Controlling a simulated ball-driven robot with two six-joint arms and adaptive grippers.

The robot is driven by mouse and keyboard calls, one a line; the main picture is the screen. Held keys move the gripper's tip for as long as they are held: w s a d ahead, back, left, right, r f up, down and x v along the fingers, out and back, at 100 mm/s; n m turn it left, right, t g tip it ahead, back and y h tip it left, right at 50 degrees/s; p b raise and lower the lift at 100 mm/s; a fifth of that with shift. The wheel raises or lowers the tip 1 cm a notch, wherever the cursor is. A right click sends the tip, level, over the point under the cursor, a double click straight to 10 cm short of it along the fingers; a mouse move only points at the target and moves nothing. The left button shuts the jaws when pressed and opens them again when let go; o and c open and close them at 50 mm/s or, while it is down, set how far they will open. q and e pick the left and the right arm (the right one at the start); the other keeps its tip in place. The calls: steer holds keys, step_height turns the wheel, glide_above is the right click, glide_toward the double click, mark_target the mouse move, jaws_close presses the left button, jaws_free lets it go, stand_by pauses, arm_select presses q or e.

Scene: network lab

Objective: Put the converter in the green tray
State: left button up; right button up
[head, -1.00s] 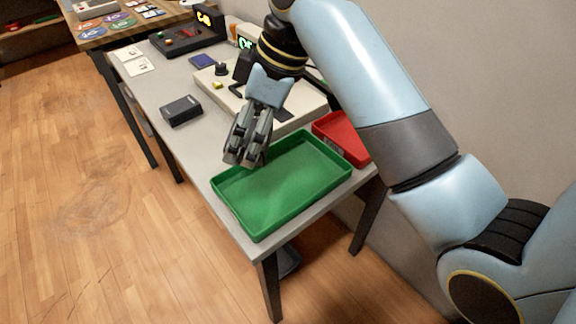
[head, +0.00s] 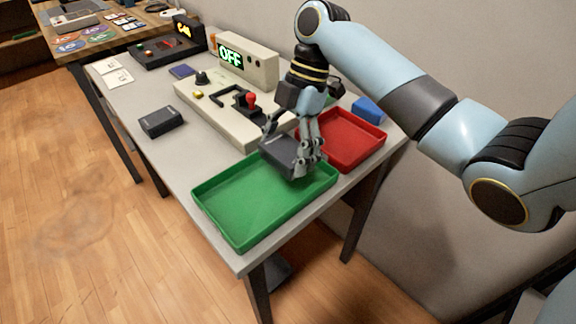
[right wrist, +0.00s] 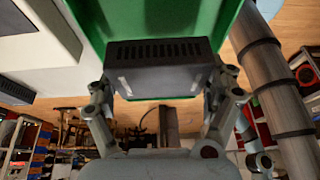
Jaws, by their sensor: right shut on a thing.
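A dark grey box with a slotted vent (head: 280,153), which I take for the converter, is held in my right gripper (head: 308,166). The right wrist view shows the converter (right wrist: 160,68) between the two fingers, its vent row toward the top of the picture. The gripper is shut on it. In the head view it is at the back right part of the green tray (head: 245,208); I cannot tell whether it touches the tray. The green tray (right wrist: 145,17) lies behind it in the wrist view. The tray looks empty otherwise. My left gripper is not in view.
A similar dark box (head: 160,122) lies on the table at left. A red tray (head: 345,140) adjoins the green tray's back right side, with a blue block (head: 368,110) beyond. A pale console (head: 215,112) with a red-knobbed lever and an OFF display stands behind.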

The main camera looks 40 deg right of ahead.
steer(key=shift+d+f, duration=0.2)
steer(key=shift+d, duration=0.1)
steer(key=shift+f, duration=2.05)
steer(key=shift+f+b, duration=0.1)
steer(key=shift+b, duration=0.2)
steer(key=o, duration=1.2)
steer(key=p+v, duration=0.1)
steer(key=v, duration=1.1)
steer(key=shift+a, duration=0.1)
